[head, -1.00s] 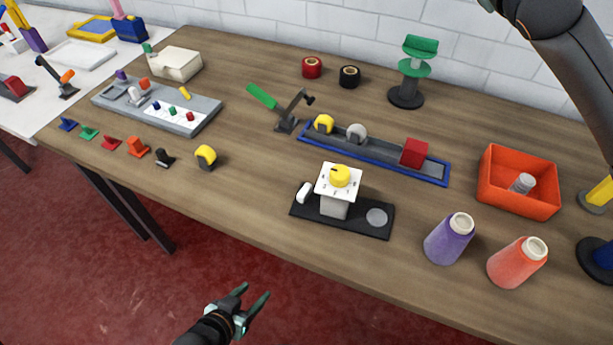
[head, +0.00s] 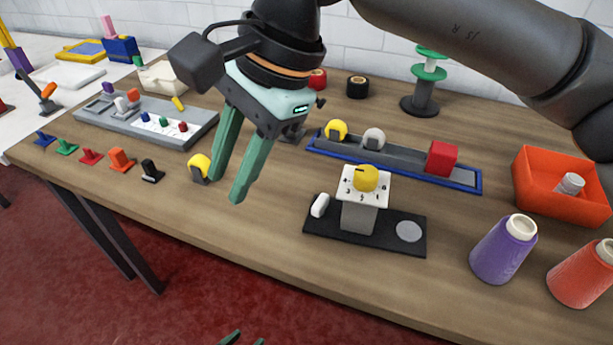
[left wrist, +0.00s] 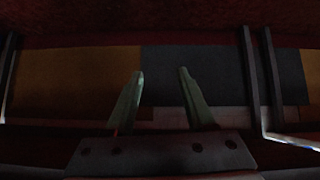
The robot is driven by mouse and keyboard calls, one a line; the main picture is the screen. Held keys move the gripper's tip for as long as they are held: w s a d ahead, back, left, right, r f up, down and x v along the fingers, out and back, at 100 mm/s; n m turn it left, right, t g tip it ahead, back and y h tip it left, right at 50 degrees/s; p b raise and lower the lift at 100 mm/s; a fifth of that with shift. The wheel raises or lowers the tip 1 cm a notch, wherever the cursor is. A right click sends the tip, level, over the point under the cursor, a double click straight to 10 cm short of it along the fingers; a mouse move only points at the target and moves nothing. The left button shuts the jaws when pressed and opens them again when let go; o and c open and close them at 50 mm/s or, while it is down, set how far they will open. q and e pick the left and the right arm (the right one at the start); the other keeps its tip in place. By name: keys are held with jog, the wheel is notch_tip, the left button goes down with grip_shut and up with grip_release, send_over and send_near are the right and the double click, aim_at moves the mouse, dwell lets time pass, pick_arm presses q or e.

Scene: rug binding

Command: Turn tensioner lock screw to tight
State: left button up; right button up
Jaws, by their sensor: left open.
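A yellow dial (head: 366,178) sits on a white numbered plate on a grey block, on a black base (head: 330,240). A yellow knob (head: 337,130) and a grey knob (head: 374,138) stand in a blue-edged rail (head: 400,167). Another yellow knob (head: 199,167) on a dark stand is near the front edge. I cannot tell which is the tensioner lock screw. My right gripper (head: 226,190) is open and empty above the table, beside the front yellow knob in the picture. My left gripper (head: 245,339) is open and empty, low before the table; its fingers show in the left wrist view (left wrist: 161,74).
A red block (head: 441,158) is at the rail's right end. An orange bin (head: 560,205), a purple cone (head: 503,250) and a red-orange cone (head: 582,275) stand at right. A grey tray (head: 185,140) and several small coloured pieces are at left. The table between front knob and black base is clear.

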aim_at(319, 203)
jog(key=w+d+f+n+t+h+b, duration=0.2)
jog(key=w+d+f+t+h, duration=0.25)
jog(key=d+h, duration=0.25)
jog(key=shift+t, duration=0.25)
jog(key=x, duration=0.3)
jog(key=b+x, duration=0.1)
jog(key=x, duration=0.2)
jog(key=w+x, duration=0.1)
jog(key=x, duration=0.2)
jog(key=shift+b, duration=0.4)
jog(key=shift+x, duration=0.85)
pick_arm(q)
jog(key=w+a+r+m+t, duration=0.1)
jog(key=w+r+t, duration=0.4)
jog(key=w+r, duration=0.2)
jog(key=shift+r+h, duration=0.4)
jog(key=shift+r, duration=0.2)
pick_arm(e)
jog(key=shift+r, duration=0.1)
pick_arm(q)
jog(key=shift+a, duration=0.1)
pick_arm(e)
grip_shut()
